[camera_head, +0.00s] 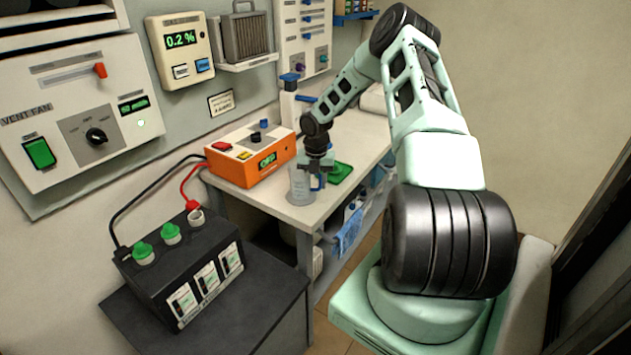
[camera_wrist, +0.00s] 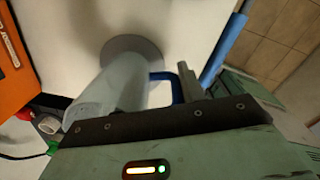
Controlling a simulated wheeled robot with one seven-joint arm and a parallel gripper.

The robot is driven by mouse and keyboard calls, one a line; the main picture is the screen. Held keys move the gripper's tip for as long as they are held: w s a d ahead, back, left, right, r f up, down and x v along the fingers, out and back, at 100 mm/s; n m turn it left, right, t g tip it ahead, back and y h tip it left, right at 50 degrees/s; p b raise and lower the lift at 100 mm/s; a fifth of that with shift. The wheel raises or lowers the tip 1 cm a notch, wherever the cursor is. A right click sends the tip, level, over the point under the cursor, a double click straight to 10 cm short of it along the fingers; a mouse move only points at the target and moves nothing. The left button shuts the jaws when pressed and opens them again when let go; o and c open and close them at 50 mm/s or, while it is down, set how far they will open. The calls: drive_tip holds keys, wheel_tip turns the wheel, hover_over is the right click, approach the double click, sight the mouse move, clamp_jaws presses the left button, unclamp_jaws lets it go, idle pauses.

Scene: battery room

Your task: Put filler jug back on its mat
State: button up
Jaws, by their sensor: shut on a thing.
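The filler jug is a pale translucent jug (camera_head: 299,187) with a blue handle, near the front edge of the white bench. My gripper (camera_head: 318,168) is above and beside it, shut on the handle. In the wrist view the jug (camera_wrist: 118,88) stretches away from the jaws, with its blue handle (camera_wrist: 166,90) beside one finger. A grey round disc (camera_wrist: 121,46) shows at the jug's far end and looks like the mat. The jug hides part of it. I cannot tell whether the jug's base touches it.
An orange and white charger box (camera_head: 260,163) stands left of the jug, and a green flat item (camera_head: 341,172) lies to its right. A white bottle (camera_head: 288,105) stands behind. A black battery (camera_head: 181,262) with green caps and one open cell is on the dark stand at front left.

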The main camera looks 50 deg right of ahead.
drive_tip(key=shift+f, duration=0.25)
drive_tip(key=o, duration=1)
drive_tip(key=r+b, duration=0.1)
drive_tip(key=r, duration=0.4)
drive_tip(key=r+b, duration=0.1)
drive_tip(key=r, duration=0.5)
drive_tip(key=r+b, duration=0.1)
drive_tip(key=r, duration=0.5)
drive_tip(key=shift+s+r, duration=0.25)
drive_tip(key=shift+a, duration=0.15)
